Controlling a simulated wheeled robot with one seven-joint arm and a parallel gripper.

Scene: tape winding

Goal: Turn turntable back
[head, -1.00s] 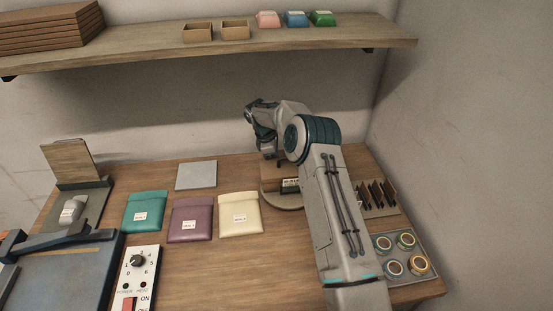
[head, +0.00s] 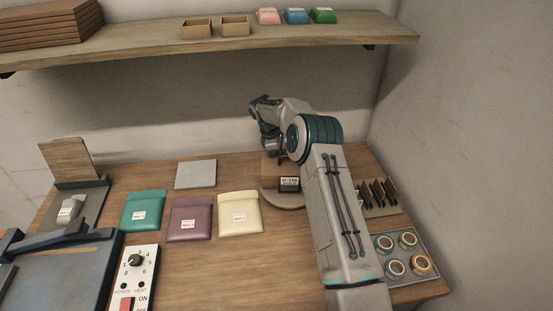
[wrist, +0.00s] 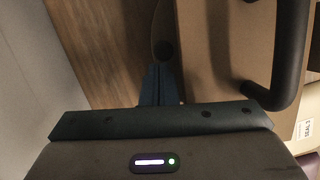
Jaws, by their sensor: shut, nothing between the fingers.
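The turntable (head: 282,203) is a pale round disc on the bench, partly hidden behind my arm. A brown box (head: 268,171) with a dark label (head: 289,184) on its near face stands on it. In the wrist view the box (wrist: 228,85) fills the right side, with a thick black handle (wrist: 291,60) across it. The head view shows my gripper (head: 281,158) above the box's back part.
Teal (head: 143,212), purple (head: 189,220) and cream (head: 239,214) pouches lie left of the turntable. A slotted rack (head: 377,194) and a tray of tape rolls (head: 403,256) are at right. A grey plate (head: 196,174) lies behind the pouches. A shelf (head: 140,54) hangs above.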

